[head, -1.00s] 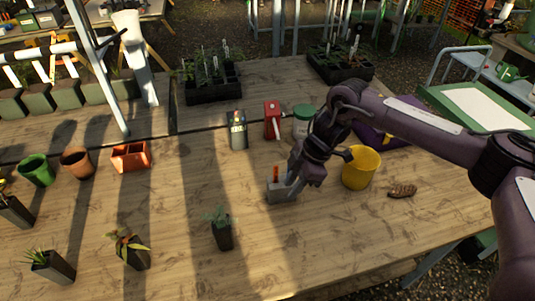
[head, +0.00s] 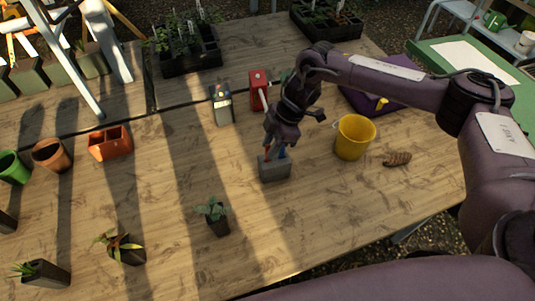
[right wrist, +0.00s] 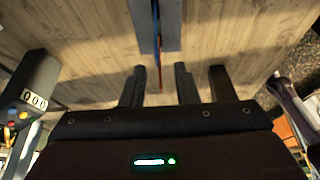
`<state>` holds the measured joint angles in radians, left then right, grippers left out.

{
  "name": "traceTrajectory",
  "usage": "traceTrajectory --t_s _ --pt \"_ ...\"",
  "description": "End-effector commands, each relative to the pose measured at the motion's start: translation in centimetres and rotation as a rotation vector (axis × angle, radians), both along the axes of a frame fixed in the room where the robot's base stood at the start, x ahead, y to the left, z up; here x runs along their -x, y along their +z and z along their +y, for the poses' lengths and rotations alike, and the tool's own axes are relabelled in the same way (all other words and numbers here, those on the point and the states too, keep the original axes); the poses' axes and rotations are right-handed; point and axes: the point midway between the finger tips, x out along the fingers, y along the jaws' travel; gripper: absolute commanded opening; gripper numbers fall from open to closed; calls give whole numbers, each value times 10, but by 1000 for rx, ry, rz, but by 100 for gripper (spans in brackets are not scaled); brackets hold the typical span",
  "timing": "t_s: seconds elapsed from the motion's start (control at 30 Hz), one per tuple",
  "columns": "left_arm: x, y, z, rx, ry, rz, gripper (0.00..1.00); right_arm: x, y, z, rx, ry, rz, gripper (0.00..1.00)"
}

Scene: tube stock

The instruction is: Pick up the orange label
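The orange label (head: 267,152) stands upright in a small grey block (head: 275,170) on the wooden table. A blue label (head: 283,152) stands beside it in the same block. My right gripper (head: 274,143) is at the tops of the labels, pointing down. In the right wrist view, my right gripper (right wrist: 159,82) is open, with a gap between its dark fingers. The orange label (right wrist: 160,62) shows nearly edge-on as a thin line ahead of that gap, with the grey block (right wrist: 172,25) beyond. Contact with the label cannot be told. My left gripper is out of view.
A yellow bucket (head: 355,138) stands right of the block, with a brown cone-like object (head: 397,159) beyond it. A red box (head: 259,90) and a grey device (head: 221,104) stand behind. A potted seedling (head: 214,216) is at front left. Bare table lies in front.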

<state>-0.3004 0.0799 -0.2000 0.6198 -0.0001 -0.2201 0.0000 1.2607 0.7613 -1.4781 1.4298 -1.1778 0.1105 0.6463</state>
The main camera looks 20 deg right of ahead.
Motion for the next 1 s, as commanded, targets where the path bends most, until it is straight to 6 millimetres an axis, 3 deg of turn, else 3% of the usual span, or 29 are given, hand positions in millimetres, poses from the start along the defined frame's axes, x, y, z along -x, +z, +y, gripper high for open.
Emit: traceTrajectory --t_s 0.1,0.23,0.5,0.73,1.0 --pt "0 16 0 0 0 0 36 3 -15 6 1 0 4 28" --pt "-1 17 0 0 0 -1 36 2 -31 12 1 0 3 28" --pt "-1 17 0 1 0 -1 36 1 -36 13 0 -1 0 28" --pt "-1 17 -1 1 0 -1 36 1 -36 13 0 -1 0 0" --pt "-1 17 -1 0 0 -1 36 1 -35 13 0 -1 0 0"
